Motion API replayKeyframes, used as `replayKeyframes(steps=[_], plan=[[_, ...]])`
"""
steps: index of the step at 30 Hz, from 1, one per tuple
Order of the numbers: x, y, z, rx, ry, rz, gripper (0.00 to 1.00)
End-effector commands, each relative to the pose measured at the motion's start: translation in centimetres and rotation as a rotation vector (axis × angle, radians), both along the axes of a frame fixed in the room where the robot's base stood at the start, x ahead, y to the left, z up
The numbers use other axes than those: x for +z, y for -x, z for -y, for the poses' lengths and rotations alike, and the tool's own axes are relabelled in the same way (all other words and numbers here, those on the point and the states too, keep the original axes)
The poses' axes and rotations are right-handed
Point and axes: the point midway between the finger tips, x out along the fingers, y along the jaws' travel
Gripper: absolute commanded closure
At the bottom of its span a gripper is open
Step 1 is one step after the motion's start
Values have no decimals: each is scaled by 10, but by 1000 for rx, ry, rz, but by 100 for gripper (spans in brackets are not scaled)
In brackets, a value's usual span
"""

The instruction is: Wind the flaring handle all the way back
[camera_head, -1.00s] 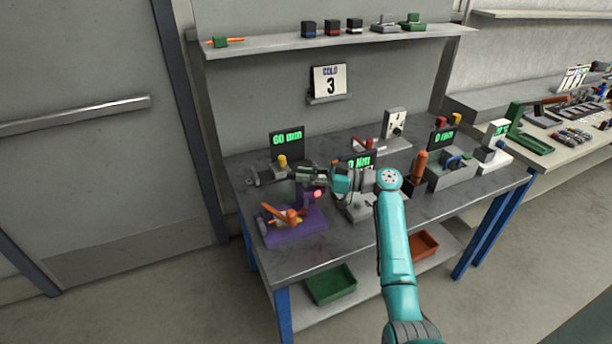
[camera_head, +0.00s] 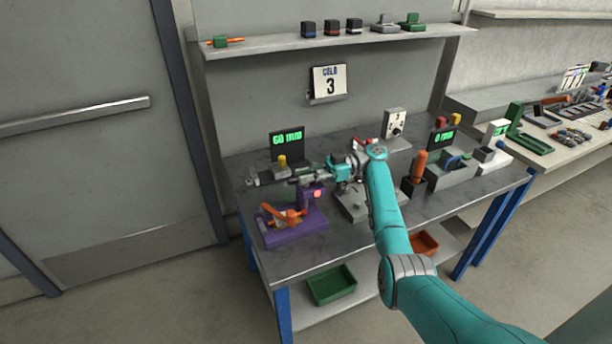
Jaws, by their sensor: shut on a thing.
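A purple flaring fixture (camera_head: 305,228) stands at the front left of the steel bench. An orange clamp part (camera_head: 281,215) lies across it, and a purple post (camera_head: 306,201) rises behind that part. A red lamp (camera_head: 317,194) glows beside the post. My gripper (camera_head: 296,180) reaches in from the right, low over the top of the post, and its fingers are shut. The flaring handle is in that spot, mostly hidden by the fingers, and its exact angle cannot be told.
An orange-handled tool (camera_head: 420,164) and a grey block device (camera_head: 452,165) stand right of my arm. A shelf (camera_head: 260,45) runs above.

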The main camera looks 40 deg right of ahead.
Motion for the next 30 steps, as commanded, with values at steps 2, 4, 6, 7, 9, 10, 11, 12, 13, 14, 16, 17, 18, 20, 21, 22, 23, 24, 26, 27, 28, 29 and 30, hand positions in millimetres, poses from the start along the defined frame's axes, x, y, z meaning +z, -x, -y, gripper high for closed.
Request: replayKeyframes(steps=[2,4,6,7,9,10,11,12,13,14,16,17,18,20,21,22,23,24,26,27,28,29,30], plan=[[-3,1,-1,4,0,-5,100],[-3,1,-1,5,0,-5,100],[-3,1,-1,5,0,-5,100],[-3,1,-1,5,0,-5,100],[-3,1,-1,4,0,-6,100],[-3,1,-1,4,0,-6,100],[-3,1,-1,4,0,-6,79],[-3,1,-1,4,0,-6,69],[-3,1,-1,4,0,-5,61],[-3,0,-1,4,0,-5,56],[-2,0,-1,3,1,-4,56],[-2,0,-1,3,1,-4,56],[-2,0,-1,3,0,-4,56],[-2,0,-1,3,0,-3,56],[-2,0,-1,2,0,-3,56],[-1,0,0,2,0,-3,56],[-1,0,0,2,0,-2,56],[1,0,0,2,0,-2,56],[5,0,0,2,1,-1,56],[9,0,0,2,1,0,56],[13,0,0,2,1,1,56],[18,0,0,2,2,2,56],[24,0,0,2,1,1,56]])
